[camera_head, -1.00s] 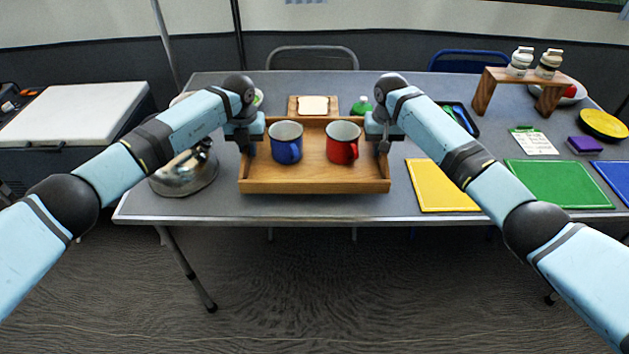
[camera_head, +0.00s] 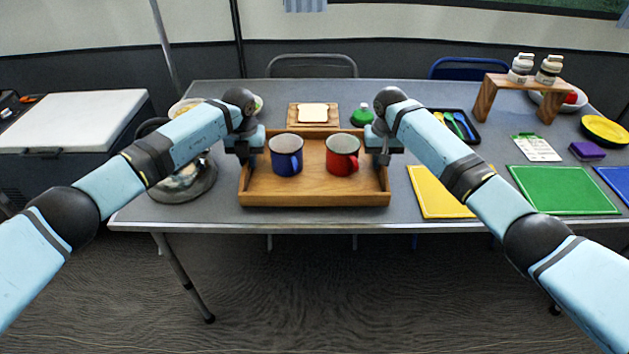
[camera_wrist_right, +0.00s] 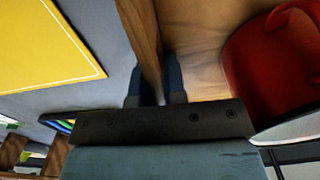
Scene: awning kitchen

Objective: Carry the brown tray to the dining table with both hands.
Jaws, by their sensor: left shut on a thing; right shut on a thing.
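The brown wooden tray (camera_head: 315,197) is over the near middle of the grey dining table (camera_head: 130,213), level, its front wall close to the table's front edge. I cannot tell whether its underside touches the tabletop. A blue mug (camera_head: 286,157) and a red mug (camera_head: 342,157) stand upright in it. My left gripper (camera_head: 246,156) is shut on the tray's left wall. My right gripper (camera_head: 383,157) is shut on the right wall; in the right wrist view its fingers (camera_wrist_right: 156,88) straddle the wall (camera_wrist_right: 142,35), with the red mug (camera_wrist_right: 275,60) beside it.
A bread slice on a board (camera_head: 312,114) and a green-topped item (camera_head: 362,115) lie just behind the tray. A kettle (camera_head: 185,182) stands left. A yellow board (camera_head: 440,195) lies right, near the tray. A green board (camera_head: 563,190) and wooden riser (camera_head: 490,98) are further right.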

